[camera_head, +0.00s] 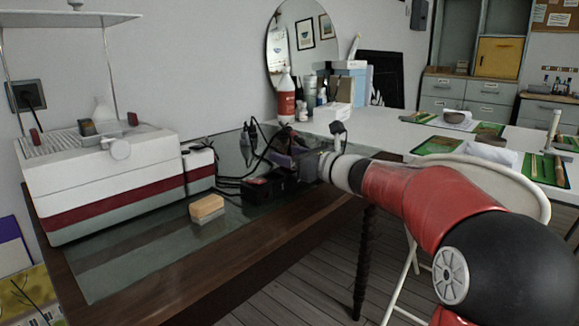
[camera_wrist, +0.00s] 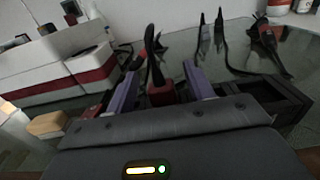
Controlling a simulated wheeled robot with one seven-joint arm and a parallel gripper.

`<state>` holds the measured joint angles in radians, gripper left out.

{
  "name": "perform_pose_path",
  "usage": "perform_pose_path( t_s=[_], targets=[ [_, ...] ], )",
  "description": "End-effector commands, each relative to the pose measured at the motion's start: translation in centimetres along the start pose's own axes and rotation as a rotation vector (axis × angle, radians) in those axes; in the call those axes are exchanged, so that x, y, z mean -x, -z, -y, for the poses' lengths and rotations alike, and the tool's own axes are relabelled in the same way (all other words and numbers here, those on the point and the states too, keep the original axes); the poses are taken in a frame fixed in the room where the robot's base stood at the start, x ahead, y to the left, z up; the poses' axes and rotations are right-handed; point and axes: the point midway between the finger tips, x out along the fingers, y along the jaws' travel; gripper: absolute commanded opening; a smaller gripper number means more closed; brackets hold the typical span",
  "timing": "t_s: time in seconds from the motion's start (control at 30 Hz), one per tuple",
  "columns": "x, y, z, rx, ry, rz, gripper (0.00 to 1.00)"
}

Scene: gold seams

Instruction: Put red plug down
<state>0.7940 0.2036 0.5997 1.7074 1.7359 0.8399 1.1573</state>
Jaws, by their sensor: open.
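In the wrist view a red plug (camera_wrist: 161,94) with a black cable rising from it stands between my two purple fingers. My gripper (camera_wrist: 160,88) is open, with a gap visible on each side of the plug. Its lower end is hidden by the gripper body. In the head view my gripper (camera_head: 290,160) is low over the glass-topped table, among black cables; the plug between the fingers cannot be made out there.
A black box (camera_wrist: 281,97) lies close to my right finger. Another red-and-black piece (camera_wrist: 266,36) lies farther back. A white machine (camera_head: 100,175) and a sponge-like block (camera_head: 207,207) are to the left. Bare glass (camera_head: 150,255) lies in front.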

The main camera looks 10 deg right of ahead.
Motion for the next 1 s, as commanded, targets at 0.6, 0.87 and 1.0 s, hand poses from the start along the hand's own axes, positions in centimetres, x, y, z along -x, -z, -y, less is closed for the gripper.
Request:
perform_pose_path(
  t_s=[0.6,0.87,1.0],
  targets=[
    [0.0,0.0,0.0,0.000,0.000,0.000,0.01],
    [0.0,-0.5,0.0,0.001,-0.001,0.000,0.01],
    [0.0,-2.0,-0.1,0.001,-0.001,0.001,0.01]
  ],
)
